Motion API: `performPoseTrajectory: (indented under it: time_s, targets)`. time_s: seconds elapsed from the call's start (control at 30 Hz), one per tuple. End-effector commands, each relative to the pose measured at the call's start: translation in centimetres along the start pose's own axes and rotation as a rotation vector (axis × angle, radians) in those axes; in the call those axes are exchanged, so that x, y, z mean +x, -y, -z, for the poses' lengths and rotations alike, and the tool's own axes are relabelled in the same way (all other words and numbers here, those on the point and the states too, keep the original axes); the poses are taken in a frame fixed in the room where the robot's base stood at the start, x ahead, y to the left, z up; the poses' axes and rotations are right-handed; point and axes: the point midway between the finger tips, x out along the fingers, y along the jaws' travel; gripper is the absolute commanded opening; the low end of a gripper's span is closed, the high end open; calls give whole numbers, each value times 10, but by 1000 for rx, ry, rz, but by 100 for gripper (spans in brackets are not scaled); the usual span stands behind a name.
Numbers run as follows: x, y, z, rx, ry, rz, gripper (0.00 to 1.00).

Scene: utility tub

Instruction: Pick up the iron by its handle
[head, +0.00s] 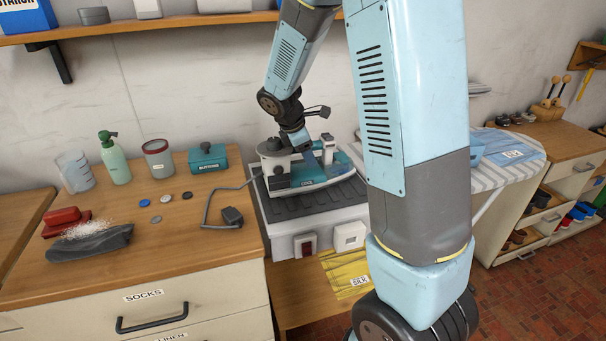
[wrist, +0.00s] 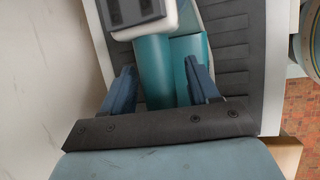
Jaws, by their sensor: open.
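The teal and white iron (head: 290,183) rests on a ribbed dark pad on top of a white unit. My gripper (head: 313,160) has come down at the iron from above, and my wrist partly covers the handle in the head view. In the wrist view my gripper (wrist: 160,82) is open. Its two blue fingers lie to either side of teal parts of the iron (wrist: 155,65), with gaps visible. I cannot tell whether a finger touches the iron.
The white unit (head: 290,243) stands between a wooden counter (head: 190,240) and a striped ironing board (head: 487,178). A cord leads to a dark plug (head: 232,216). A green bottle (head: 114,158) and a teal buttons box (head: 207,158) stand left. A shelf (head: 180,27) hangs above.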

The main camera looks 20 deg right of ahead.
Motion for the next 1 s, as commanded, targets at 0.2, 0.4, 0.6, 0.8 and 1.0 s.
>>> performPoseTrajectory:
  time_s: [0.2, 0.4, 0.6, 0.8, 1.0]
  targets:
    - [0, 0, 0, 0, 0, 0, 59]
    - [0, 0, 0, 1, 0, 0, 40]
    - [0, 0, 0, 1, 0, 0, 21]
    - [0, 0, -1, 1, 0, 0, 2]
    - [0, -1, -1, 2, 0, -2, 0]
